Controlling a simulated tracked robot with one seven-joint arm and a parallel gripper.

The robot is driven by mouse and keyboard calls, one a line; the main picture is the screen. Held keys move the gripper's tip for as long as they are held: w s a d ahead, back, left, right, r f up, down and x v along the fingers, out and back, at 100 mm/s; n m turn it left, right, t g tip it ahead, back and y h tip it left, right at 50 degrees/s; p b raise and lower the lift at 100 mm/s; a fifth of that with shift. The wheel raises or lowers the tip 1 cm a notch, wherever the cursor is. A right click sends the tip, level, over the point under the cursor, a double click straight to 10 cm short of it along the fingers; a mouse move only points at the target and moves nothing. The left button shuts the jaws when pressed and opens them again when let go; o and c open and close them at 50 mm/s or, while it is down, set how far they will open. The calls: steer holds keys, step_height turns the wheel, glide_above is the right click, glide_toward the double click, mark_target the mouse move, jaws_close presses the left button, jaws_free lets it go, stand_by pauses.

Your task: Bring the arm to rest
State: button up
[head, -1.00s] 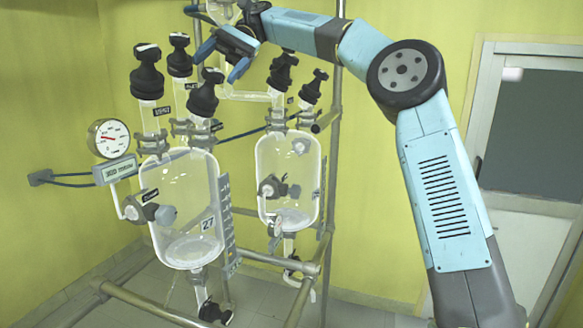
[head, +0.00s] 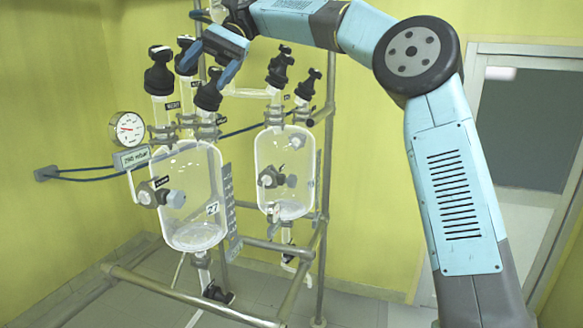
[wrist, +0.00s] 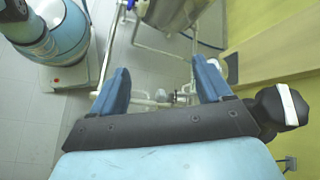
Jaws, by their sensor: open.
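My arm reaches up from the lower right of the head view and bends at a round dark joint. Its forearm runs left across the top of the picture. My gripper (head: 212,62) is at the upper left, above and close to the black caps of the front reactor (head: 197,190). I cannot tell from this view whether it touches a cap. In the wrist view my gripper (wrist: 162,88) has its two blue fingers wide apart. Nothing is held between them; pipes and floor show far below. A black cap (wrist: 280,108) with a white band shows just right of the gripper.
A second glass reactor (head: 285,172) stands behind the first. A metal pipe frame (head: 325,180) surrounds both. A round gauge (head: 127,128) and cables are at the left. A door (head: 525,130) is at the right. Yellow walls enclose the corner.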

steer(key=s+d+f+t+h, duration=0.1)
steer(key=s+d+f+t, duration=0.4)
steer(key=d, duration=0.8)
steer(key=s+d+f+m+t+h, duration=0.1)
steer(key=s+d+f+t+h, duration=0.1)
steer(key=s+d+f+t, duration=0.3)
steer(key=s+d+f+t+h, duration=0.1)
steer(key=s+d+f+t, duration=0.3)
steer(key=s+d+f, duration=0.7)
steer(key=d+f, duration=0.2)
steer(key=d, duration=0.9)
steer(key=shift+s+d+f+m+t+h, duration=0.25)
steer(key=shift+s+d+m+t+h, duration=0.05)
steer(key=shift+d+t+h, duration=0.1)
steer(key=shift+c, duration=0.3)
